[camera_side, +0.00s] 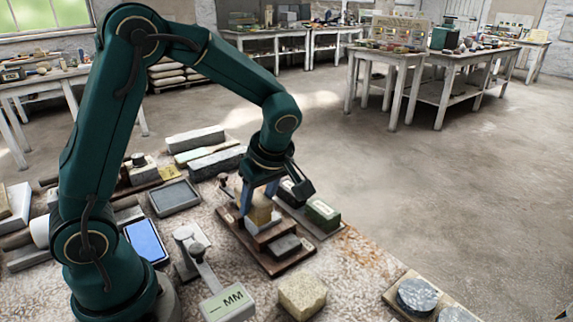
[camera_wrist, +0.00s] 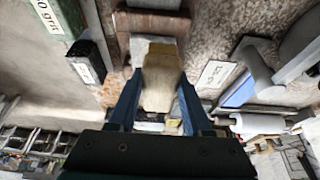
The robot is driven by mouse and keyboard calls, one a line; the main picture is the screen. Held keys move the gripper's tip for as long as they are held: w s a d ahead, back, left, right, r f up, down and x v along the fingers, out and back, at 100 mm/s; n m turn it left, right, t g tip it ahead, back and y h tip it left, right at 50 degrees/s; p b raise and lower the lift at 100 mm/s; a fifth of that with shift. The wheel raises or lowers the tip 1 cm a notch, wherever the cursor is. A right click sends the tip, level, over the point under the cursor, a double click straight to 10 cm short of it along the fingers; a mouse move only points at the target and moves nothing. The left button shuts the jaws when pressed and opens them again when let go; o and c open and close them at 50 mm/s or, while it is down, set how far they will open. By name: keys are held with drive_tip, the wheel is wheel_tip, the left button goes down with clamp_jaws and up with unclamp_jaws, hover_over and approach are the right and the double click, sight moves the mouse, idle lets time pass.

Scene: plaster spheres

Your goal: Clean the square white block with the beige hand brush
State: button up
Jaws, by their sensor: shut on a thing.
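My gripper (camera_side: 259,197) is shut on the beige hand brush (camera_side: 261,212) and points down over a brown wooden stand (camera_side: 272,263). In the wrist view the brush (camera_wrist: 160,80) sits between the two blue fingers of my gripper (camera_wrist: 160,92). The square white block (camera_side: 250,227) shows as a pale strip just below the brush, on the stand. In the wrist view a pale edge of the block (camera_wrist: 139,47) shows beyond the brush; the rest is hidden. The brush looks touching or very close to the block; I cannot tell which.
A dark grey block (camera_side: 284,246) lies at the stand's front. A dark green box (camera_side: 323,215) stands right of it. A gauge marked MM (camera_side: 227,303) and a cream stone block (camera_side: 302,295) stand in front. A blue pad (camera_side: 146,241) and a grey tray (camera_side: 174,197) lie left.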

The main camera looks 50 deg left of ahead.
drive_tip(key=shift+f, duration=0.1)
drive_tip(key=shift+a, duration=0.1)
drive_tip(key=shift+a, duration=1.05)
drive_tip(key=shift+d, duration=0.2)
drive_tip(key=shift+d, duration=2.05)
drive_tip(key=shift+a, duration=0.1)
